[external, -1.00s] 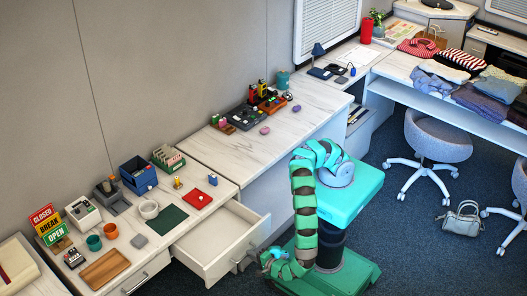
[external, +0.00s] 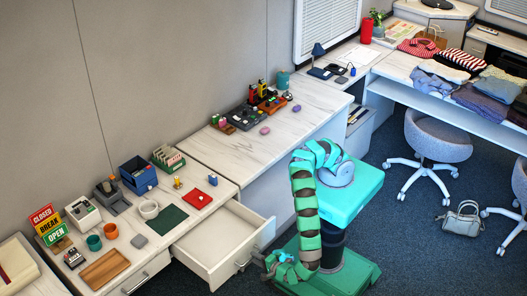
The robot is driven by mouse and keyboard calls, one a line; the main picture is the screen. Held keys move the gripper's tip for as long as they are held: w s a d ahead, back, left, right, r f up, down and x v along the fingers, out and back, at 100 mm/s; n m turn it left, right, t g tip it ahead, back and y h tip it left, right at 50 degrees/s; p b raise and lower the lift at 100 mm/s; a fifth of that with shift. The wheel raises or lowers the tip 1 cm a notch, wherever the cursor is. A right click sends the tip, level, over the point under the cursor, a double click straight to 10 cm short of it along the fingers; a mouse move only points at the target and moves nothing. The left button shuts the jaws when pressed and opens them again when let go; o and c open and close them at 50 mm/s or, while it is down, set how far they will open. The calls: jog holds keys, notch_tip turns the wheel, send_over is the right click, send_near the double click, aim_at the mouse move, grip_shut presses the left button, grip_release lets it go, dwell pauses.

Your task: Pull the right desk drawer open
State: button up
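The right desk drawer (external: 222,236) is pulled well out of the white desk, and its empty inside shows. Its front panel with a dark bar handle (external: 243,264) faces the lower right. My gripper (external: 262,263) is low in front of the drawer, just right of the handle. It looks apart from the handle, but the fingers are small and partly hidden by my wrist, so I cannot tell how wide they are spread.
The left drawer (external: 140,281) is shut. The desk top holds a blue bin (external: 138,175), a green mat (external: 168,219), a red tray (external: 198,199) and a wooden tray (external: 104,269). Office chairs (external: 437,140) and a handbag (external: 461,218) stand at the right. Carpet is clear between.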

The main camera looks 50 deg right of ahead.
jog(key=shift+s, duration=0.1)
jog(key=v, duration=1.3)
jog(key=shift+s, duration=0.3)
